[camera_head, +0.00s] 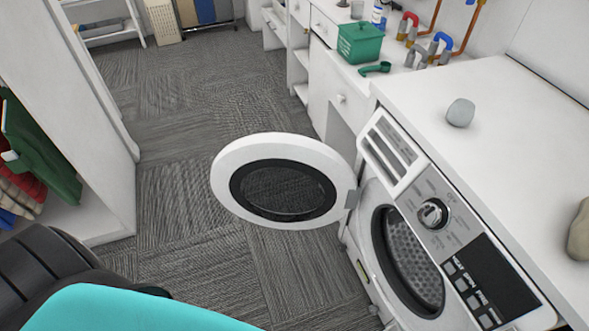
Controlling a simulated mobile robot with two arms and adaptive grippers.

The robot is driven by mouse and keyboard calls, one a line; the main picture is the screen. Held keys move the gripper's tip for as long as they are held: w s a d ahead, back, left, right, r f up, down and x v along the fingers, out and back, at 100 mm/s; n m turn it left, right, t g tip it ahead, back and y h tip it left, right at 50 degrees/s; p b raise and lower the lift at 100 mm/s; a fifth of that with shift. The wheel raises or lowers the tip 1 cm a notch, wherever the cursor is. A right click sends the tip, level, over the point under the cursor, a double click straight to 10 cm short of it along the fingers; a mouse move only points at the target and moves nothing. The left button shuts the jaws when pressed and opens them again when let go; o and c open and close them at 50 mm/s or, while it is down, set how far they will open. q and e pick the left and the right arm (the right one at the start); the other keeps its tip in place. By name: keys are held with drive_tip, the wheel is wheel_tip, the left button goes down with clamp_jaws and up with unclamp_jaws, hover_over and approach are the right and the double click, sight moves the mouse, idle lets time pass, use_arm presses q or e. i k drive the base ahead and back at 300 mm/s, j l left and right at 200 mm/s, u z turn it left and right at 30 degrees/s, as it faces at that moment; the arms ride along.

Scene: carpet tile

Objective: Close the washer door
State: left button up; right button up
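The drum opening (412,262) is uncovered and shows a perforated metal drum. The control panel with a round knob (433,213) faces up toward me. Neither of my grippers is in view. Dark and turquoise parts, probably mine, fill the lower left corner and are apart from the door in the picture.
A white shelf unit (100,215) with clothes stands at the left. Grey carpet floor (200,110) between them is clear.

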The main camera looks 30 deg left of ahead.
sight(274, 180)
drive_tip(key=j+z, duration=0.25)
drive_tip(key=j, duration=0.25)
drive_tip(key=j+z, duration=0.2)
drive_tip(key=j, duration=0.35)
drive_tip(key=j+z, duration=0.25)
drive_tip(key=j, duration=0.3)
drive_tip(key=k+j+z, duration=0.2)
drive_tip(key=j, duration=0.3)
drive_tip(key=j+z, duration=0.25)
drive_tip(key=j, duration=0.25)
drive_tip(key=j+z, duration=0.2)
drive_tip(key=j, duration=0.25)
drive_tip(key=k+j+z, duration=0.2)
drive_tip(key=j, duration=0.3)
drive_tip(key=j+z, duration=0.2)
drive_tip(key=j, duration=0.25)
drive_tip(key=k+j+z, duration=0.1)
drive_tip(key=j+z, duration=0.15)
drive_tip(key=j, duration=0.2)
